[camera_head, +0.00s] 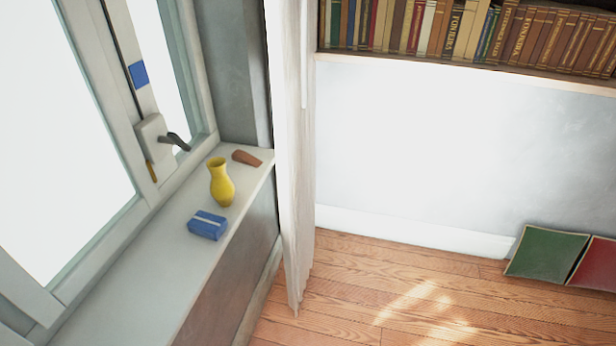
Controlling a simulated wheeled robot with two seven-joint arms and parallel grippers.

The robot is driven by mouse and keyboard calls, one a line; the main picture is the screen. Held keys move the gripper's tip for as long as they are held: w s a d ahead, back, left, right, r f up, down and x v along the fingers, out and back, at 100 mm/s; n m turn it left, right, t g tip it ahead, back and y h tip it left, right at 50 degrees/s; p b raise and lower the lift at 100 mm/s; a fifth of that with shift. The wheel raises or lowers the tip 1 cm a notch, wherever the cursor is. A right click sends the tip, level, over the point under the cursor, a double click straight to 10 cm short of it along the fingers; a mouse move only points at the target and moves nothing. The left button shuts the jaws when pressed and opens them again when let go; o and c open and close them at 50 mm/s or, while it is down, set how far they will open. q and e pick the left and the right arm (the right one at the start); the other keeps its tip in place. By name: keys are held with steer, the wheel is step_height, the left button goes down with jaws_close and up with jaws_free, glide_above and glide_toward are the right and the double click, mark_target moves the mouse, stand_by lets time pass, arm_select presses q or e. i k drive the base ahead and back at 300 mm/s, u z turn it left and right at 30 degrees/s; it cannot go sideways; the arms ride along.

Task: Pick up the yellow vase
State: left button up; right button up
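The yellow vase (222,184) stands upright on the white window sill (160,262), in the left part of the head view. It has a narrow neck and a rounded body. Its whole near side shows, with nothing in front of it. Neither of my grippers is in this view.
A blue box (208,225) with a pale band lies just in front of the vase. A brown object (247,158) lies behind it, near the curtain (292,150). A bookshelf (470,68) and cushions (547,254) are at right.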

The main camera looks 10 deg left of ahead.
mark_target(222, 189)
steer(key=z, duration=0.85)
steer(key=i, duration=1.1)
steer(key=u, duration=2.7)
